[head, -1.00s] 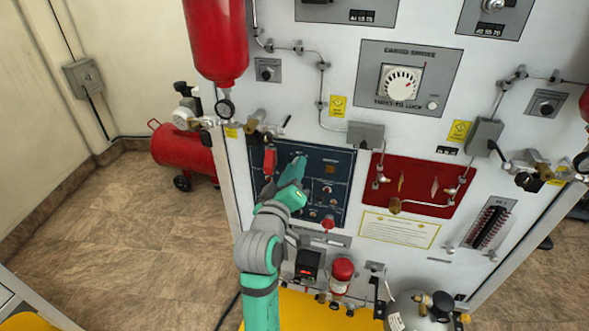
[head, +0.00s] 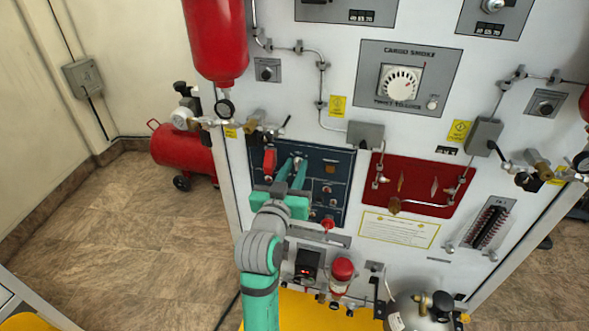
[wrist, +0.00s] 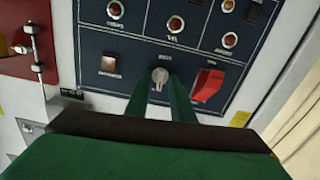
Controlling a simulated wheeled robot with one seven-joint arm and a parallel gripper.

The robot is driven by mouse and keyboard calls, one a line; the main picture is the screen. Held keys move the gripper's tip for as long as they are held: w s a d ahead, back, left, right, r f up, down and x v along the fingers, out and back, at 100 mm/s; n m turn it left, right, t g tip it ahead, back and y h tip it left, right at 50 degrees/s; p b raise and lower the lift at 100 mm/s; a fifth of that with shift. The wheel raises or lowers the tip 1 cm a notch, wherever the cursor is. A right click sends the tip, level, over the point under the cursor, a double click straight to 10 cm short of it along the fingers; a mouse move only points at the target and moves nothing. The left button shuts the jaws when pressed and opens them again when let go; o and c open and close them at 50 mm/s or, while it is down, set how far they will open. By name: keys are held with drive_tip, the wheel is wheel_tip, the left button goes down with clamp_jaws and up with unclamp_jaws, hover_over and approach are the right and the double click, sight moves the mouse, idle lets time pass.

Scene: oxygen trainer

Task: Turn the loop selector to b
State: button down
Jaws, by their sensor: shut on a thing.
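The loop selector is a small grey knob (head: 298,159) at the upper middle of the dark blue panel (head: 343,205). In the wrist view, which shows the panel upside down, the knob (wrist: 159,76) sits between my green fingertips. My gripper (head: 297,166) is shut on the knob, with a finger on each side; it also shows in the wrist view (wrist: 166,83). The knob's pointed end faces the bottom of the wrist picture. The lettering around it is too small to read, so I cannot tell its marked position.
A red guarded switch (head: 269,163) is just left of the knob, close to my fingers. An amber indicator (head: 330,169) is to its right, with several small round controls below. A red valve panel (head: 420,185) stands further right.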

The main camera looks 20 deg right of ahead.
drive_tip(key=m, duration=0.5)
drive_tip(key=shift+r+m, duration=0.2)
drive_tip(key=shift+m, duration=0.1)
drive_tip(key=shift+d+m, duration=0.1)
drive_tip(key=shift+m, duration=2.1)
drive_tip(key=shift+s, duration=0.1)
drive_tip(key=c, duration=1.9)
unclamp_jaws()
drive_tip(key=shift+f, duration=0.1)
